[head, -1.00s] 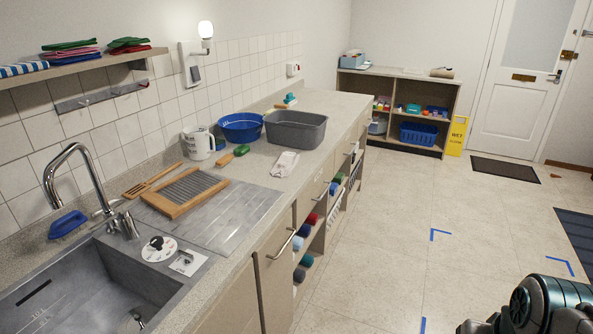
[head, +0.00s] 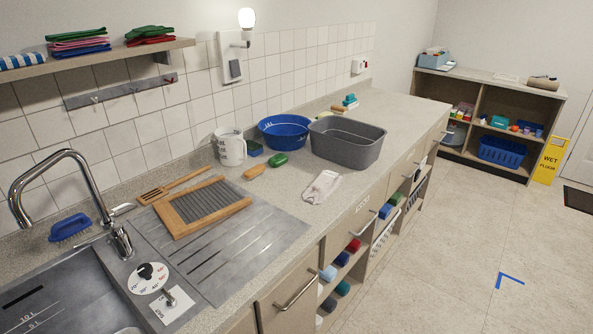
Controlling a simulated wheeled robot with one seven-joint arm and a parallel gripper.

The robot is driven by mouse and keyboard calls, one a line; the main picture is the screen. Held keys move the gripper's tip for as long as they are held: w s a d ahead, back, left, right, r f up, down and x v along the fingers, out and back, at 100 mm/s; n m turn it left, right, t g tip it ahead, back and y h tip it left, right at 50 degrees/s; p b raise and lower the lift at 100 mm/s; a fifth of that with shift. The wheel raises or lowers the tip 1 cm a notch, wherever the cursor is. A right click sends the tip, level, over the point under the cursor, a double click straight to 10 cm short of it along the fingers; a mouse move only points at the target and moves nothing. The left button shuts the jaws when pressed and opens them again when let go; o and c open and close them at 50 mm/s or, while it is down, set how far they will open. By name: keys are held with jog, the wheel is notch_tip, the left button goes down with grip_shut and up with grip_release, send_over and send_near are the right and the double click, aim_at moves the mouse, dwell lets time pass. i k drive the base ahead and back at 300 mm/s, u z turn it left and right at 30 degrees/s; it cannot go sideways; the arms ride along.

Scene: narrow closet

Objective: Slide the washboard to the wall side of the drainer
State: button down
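The washboard (head: 202,206) has a wooden frame and a grey ribbed face. It lies flat at the back part of the grooved grey drainer (head: 255,243), beside the sink. A slotted wooden utensil (head: 172,186) lies just behind it, between the washboard and the tiled wall (head: 190,128). The bare grooved part of the drainer is on the washboard's front and right side. My gripper is not in view.
The tap (head: 70,190) rises over the sink (head: 65,295) left of the drainer. A blue brush (head: 69,228), a white jug (head: 230,147), a blue basin (head: 284,131), a grey tub (head: 347,140) and a cloth (head: 322,187) stand along the counter. A wall shelf (head: 95,55) overhangs at left.

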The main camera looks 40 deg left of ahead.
aim_at(184, 212)
jog(key=u, duration=0.5)
jog(key=i, duration=1.15)
jog(key=u, duration=1.6)
jog(key=i, duration=0.5)
jog(key=u, duration=0.35)
